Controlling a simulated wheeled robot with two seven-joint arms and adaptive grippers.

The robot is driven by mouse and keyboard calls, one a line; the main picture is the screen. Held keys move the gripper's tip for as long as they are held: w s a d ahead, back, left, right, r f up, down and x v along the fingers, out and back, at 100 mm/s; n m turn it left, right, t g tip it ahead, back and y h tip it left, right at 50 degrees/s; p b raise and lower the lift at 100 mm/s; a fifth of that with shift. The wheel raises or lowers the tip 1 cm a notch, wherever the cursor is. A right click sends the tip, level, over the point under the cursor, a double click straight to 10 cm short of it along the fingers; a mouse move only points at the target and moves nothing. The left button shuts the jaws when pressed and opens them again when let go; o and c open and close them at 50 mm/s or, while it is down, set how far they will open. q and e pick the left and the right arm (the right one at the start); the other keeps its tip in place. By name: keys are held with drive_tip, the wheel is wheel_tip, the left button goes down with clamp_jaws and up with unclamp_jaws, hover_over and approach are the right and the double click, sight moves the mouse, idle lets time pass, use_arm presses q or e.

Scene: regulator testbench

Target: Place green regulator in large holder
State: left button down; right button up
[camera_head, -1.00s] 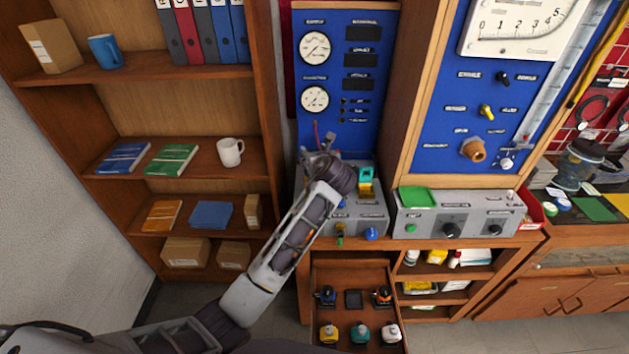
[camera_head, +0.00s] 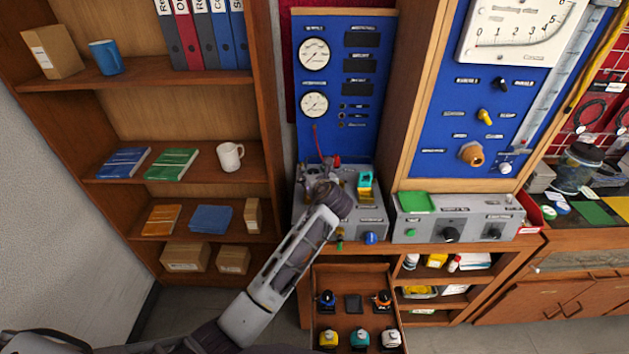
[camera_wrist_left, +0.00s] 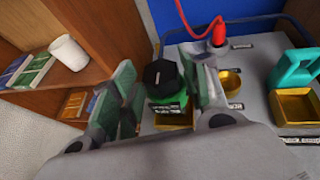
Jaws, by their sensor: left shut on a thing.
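My left gripper (camera_head: 318,180) is over the left part of the grey bench unit (camera_head: 375,222). In the left wrist view its two fingers (camera_wrist_left: 165,78) are closed on the sides of a green regulator (camera_wrist_left: 167,95) with a black top knob and a dark label. The regulator looks roughly upright. A gold square holder (camera_wrist_left: 175,119) shows just below it, partly hidden; I cannot tell whether they touch. A round gold holder (camera_wrist_left: 231,82) and another square gold holder (camera_wrist_left: 297,105) are to the right. I cannot tell from labels which is the large one. My right gripper is not in view.
A red plug with a hose (camera_wrist_left: 219,35) stands behind the holders. A teal part (camera_wrist_left: 293,68) stands near the right holder. The blue gauge panel (camera_head: 337,110) rises behind. An open drawer (camera_head: 350,275) with several regulators is below. A wooden shelf is on the left.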

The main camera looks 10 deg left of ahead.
use_arm(q)
drive_tip(key=shift+f, duration=1.1)
drive_tip(key=c, duration=0.7)
unclamp_jaws()
drive_tip(key=shift+f, duration=0.1)
drive_tip(key=shift+s, duration=0.1)
drive_tip(key=shift+b+v, duration=0.55)
drive_tip(key=shift+v, duration=5.45)
